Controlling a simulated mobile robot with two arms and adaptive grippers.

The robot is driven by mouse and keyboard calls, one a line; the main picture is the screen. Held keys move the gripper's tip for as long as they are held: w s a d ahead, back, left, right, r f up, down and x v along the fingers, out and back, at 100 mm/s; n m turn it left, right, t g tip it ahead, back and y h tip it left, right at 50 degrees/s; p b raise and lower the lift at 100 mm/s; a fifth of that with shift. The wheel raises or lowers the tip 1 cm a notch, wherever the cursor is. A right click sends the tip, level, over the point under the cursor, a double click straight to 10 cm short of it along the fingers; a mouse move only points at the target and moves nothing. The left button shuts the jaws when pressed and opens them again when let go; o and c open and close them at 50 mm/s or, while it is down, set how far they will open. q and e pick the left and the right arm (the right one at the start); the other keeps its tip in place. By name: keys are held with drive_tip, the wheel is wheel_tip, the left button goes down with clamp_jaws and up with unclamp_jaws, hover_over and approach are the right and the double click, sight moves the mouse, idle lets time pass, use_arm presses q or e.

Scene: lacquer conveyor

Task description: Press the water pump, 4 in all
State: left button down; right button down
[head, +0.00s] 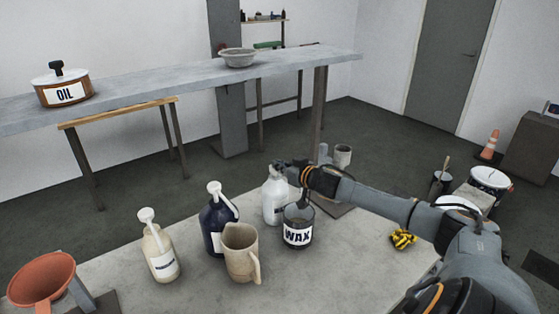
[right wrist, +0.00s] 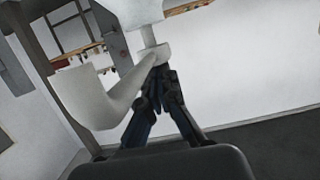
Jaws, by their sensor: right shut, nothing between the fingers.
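A white pump bottle (head: 273,203) stands upright on the table behind the WAX pot. A navy pump bottle (head: 214,235) and a cream pump bottle (head: 160,258) stand to its left, each with a white pump head. I cannot read which one is labelled water. My right gripper (head: 279,168) is at the white bottle's pump head and partly covers it. In the right wrist view my fingers (right wrist: 158,75) are shut and empty, at a white pump head and spout (right wrist: 95,92). I cannot tell if they touch it. My left gripper is out of view.
A beige jug (head: 241,255) stands in front of the navy bottle. The WAX pot (head: 298,232) is close under my right arm. Behind is a conveyor (head: 165,86) with an OIL pot (head: 62,88) and bowl (head: 238,58).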

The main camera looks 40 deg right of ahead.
sight(281, 173)
drive_tip(key=shift+f, duration=0.25)
wheel_tip(281, 173, up, 5)
drive_tip(key=p, duration=0.5)
drive_tip(key=shift+r, duration=0.1)
drive_tip(key=shift+s+f+b, duration=0.5)
drive_tip(key=shift+f+b, duration=0.1)
drive_tip(key=shift+f, duration=0.05)
drive_tip(key=shift+b+v, duration=0.35)
drive_tip(key=shift+v, duration=1.65)
drive_tip(key=shift+r+v, duration=0.2)
drive_tip(key=shift+v, duration=1.1)
drive_tip(key=shift+r+v, duration=0.2)
drive_tip(key=shift+v, duration=1.1)
drive_tip(key=shift+w+a, duration=0.15)
drive_tip(key=shift+a, duration=0.05)
